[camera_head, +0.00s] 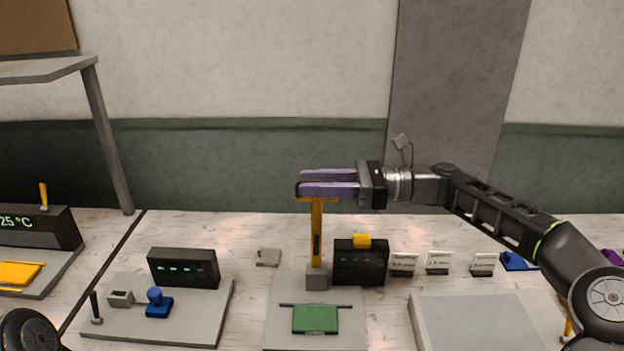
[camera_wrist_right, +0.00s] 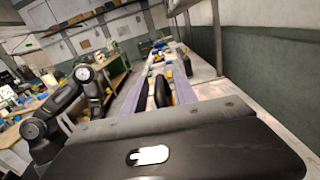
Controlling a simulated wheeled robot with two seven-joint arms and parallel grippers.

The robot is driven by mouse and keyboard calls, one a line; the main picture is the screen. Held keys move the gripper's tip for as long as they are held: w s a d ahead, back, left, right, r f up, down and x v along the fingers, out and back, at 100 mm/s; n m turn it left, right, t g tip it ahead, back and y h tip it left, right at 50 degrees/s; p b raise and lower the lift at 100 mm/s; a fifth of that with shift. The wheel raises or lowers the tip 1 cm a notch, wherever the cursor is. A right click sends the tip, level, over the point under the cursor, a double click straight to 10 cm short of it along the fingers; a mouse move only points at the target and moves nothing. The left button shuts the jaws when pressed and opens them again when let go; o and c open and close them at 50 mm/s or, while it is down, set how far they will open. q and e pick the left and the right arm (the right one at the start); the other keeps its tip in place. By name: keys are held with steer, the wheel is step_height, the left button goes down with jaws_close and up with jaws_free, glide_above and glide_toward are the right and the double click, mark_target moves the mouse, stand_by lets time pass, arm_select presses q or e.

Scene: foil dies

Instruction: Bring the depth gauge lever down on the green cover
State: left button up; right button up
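The depth gauge lever (camera_head: 317,238) is a yellow upright bar with a flat crosspiece on top, standing on a small grey block (camera_head: 316,278). The green cover (camera_head: 315,319) lies flat on a grey base plate in front of it, with a thin dark blue bar along its back edge. My right gripper (camera_head: 300,184) has purple fingers pointing left, at the height of the lever's top. The fingers are apart; I cannot tell whether they touch the lever. In the right wrist view a dark and yellow piece shows between the fingers (camera_wrist_right: 163,94). My left gripper is out of view.
A black display box (camera_head: 360,265) with a yellow block on top stands right of the lever. Small white label cards (camera_head: 404,263) stand farther right. A station with a blue knob (camera_head: 158,303) is at left. A grey plate (camera_head: 480,322) is bare at right.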

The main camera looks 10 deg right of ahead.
steer(key=shift+w+a, duration=0.1)
steer(key=shift+a, duration=0.25)
steer(key=shift+c, duration=0.5)
jaws_close()
stand_by(0.8)
